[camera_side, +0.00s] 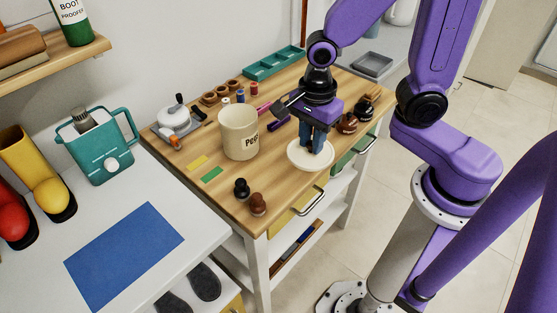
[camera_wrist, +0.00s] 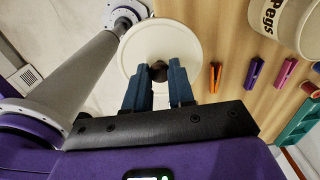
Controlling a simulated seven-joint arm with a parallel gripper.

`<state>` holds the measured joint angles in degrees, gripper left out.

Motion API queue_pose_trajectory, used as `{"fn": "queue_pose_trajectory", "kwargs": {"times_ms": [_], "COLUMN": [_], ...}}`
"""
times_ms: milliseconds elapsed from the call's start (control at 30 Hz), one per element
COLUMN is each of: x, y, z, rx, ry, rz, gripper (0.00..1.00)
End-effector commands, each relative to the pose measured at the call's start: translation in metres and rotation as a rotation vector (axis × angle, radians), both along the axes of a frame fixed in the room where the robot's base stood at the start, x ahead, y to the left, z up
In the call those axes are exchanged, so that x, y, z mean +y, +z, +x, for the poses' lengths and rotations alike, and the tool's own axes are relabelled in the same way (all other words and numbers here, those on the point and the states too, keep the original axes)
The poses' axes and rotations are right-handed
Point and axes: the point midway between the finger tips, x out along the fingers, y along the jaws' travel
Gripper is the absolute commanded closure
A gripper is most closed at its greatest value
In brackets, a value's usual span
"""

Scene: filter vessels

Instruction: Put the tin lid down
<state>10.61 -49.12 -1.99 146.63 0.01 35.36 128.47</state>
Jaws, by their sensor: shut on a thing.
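The tin lid is a round cream disc (camera_side: 303,162) near the front edge of the wooden worktop, right of the tin. My gripper (camera_side: 313,147) points down from above, with its blue fingers shut on the lid's small dark knob. In the wrist view the lid (camera_wrist: 134,52) looks level, and my fingertips (camera_wrist: 159,70) pinch the knob at its middle. I cannot tell whether the lid touches the wood or hovers just above it. The cream tin marked "Pegs" (camera_side: 240,137) stands upright and open-topped; part of it shows in the wrist view (camera_wrist: 285,22).
Dark and brown knobbed pieces (camera_side: 258,204) stand at the front corner, others (camera_side: 347,123) right of my gripper. Coloured pegs (camera_wrist: 254,73) lie between lid and tin. A teal tray (camera_side: 273,63) sits behind.

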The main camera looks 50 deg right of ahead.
Motion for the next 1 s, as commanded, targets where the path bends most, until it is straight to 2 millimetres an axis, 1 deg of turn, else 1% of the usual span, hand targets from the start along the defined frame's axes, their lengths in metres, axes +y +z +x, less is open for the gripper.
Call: {"fn": "queue_pose_trajectory", "kwargs": {"times_ms": [67, 267, 700, 800, 1000], "x": [0.001, 0.008, 0.019, 0.021, 0.023], "y": [-0.002, -0.012, -0.053, -0.06, -0.067], "z": [0.003, 0.024, 0.056, 0.062, 0.068], "rx": [0.001, 0.003, 0.003, 0.002, 0.001], "ry": [-0.002, -0.002, -0.001, -0.001, 0.0], "rz": [-0.001, -0.002, -0.002, -0.001, -0.001], "gripper": [1.0, 1.0, 1.0, 1.0, 1.0]}}
